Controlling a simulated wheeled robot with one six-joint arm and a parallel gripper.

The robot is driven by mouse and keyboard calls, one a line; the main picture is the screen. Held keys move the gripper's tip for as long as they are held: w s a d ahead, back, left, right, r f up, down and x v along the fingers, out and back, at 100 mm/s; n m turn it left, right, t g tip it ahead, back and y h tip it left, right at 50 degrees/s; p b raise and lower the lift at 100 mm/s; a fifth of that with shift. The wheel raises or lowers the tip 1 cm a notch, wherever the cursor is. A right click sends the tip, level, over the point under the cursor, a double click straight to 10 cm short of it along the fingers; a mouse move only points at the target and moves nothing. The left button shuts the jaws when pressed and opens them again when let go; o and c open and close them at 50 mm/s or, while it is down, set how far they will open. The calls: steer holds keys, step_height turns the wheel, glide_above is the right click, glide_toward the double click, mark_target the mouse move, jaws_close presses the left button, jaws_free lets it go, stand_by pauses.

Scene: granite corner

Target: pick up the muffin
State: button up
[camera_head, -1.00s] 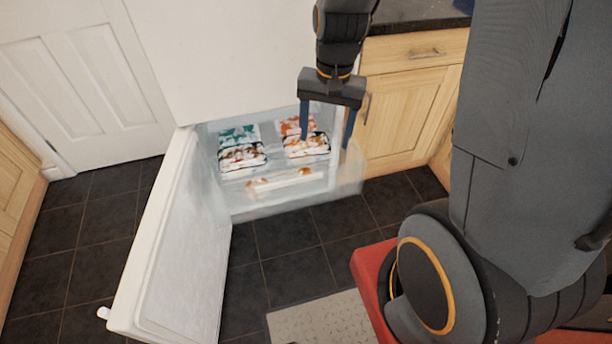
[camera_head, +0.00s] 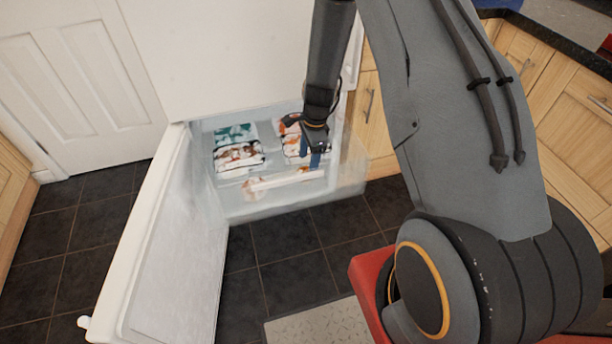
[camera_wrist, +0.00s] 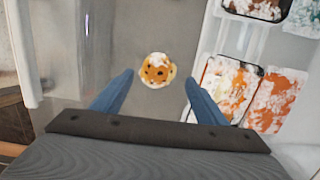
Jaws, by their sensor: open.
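The muffin (camera_wrist: 156,71) is small and golden brown with dark spots and some white, frost-like patches. In the wrist view it lies on the pale floor of the open freezer drawer, beyond and between my fingertips. My gripper (camera_wrist: 159,80) is open, with its two blue fingers apart and nothing between them touching the muffin as far as I can see. In the head view my gripper (camera_head: 311,158) points down over the front right part of the drawer (camera_head: 240,208). There the arm and fingers make the muffin hard to pick out.
Frosted food packs (camera_head: 238,156) lie behind a pale divider (camera_head: 285,180) in the drawer; they show at the right in the wrist view (camera_wrist: 231,83). The open white freezer door (camera_head: 160,240) stands at the left. Wooden cupboards are at the right.

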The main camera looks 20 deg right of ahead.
steer(key=f, duration=0.5)
steer(key=shift+s+a+f, duration=0.15)
steer(key=shift+a+f, duration=0.05)
steer(key=shift+a, duration=0.2)
steer(key=c, duration=0.5)
